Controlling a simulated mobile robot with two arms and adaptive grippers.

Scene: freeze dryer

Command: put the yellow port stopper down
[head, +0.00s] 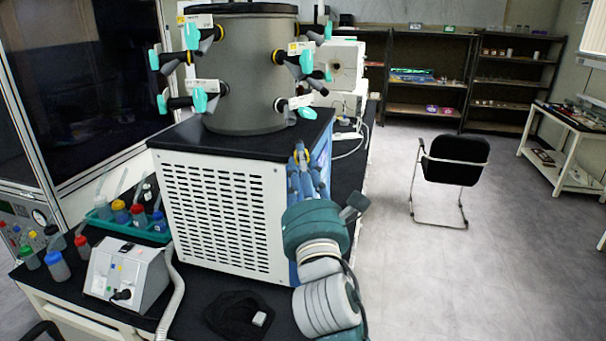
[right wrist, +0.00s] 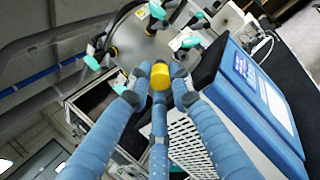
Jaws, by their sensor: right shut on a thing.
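My right gripper (head: 302,162) is in front of the blue side of the freeze dryer (head: 222,205), just below the edge of its black top. Its blue fingers point up and are shut on the yellow port stopper (right wrist: 160,76). The stopper shows clearly between the fingertips (right wrist: 160,92) in the right wrist view; in the head view it is small and partly hidden by the fingers. The grey chamber (head: 245,85) stands on the black top and carries several ports with teal valves (head: 192,36). My left gripper is not seen.
A grey-white device (head: 127,275) with a hose and a teal rack (head: 155,234) of bottles stand left on the black bench. A black cloth-like item (head: 238,315) lies at the bench front. A black chair (head: 455,160) stands on the open floor to the right.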

